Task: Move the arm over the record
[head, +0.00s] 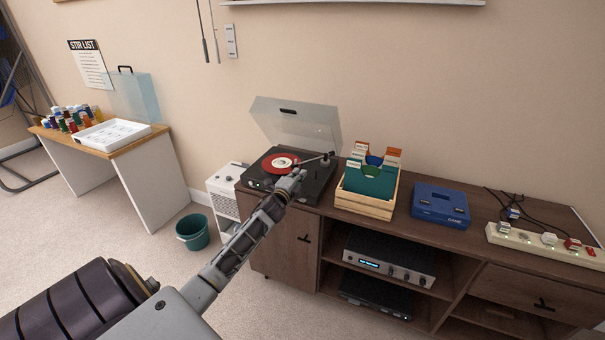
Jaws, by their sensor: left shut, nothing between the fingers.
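The turntable (261,186) stands at the left end of the wooden cabinet, its clear lid (296,126) raised. A red record (268,164) with a pale label lies on the platter. The tonearm (316,159) shows at the right of the record, near the platter's right edge; whether its tip is over the record is too small to tell. My left gripper (297,172) is shut and empty at the front right of the record, beside the tonearm. It covers part of the turntable, and I cannot tell whether it touches the tonearm. My right gripper is not in view.
A wooden crate (364,206) of record sleeves stands right of the turntable. Further right are a blue case (440,205) and a power strip (545,246) with cables. An amplifier (390,267) sits on the shelf below. A green bucket (192,233) stands on the floor at left.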

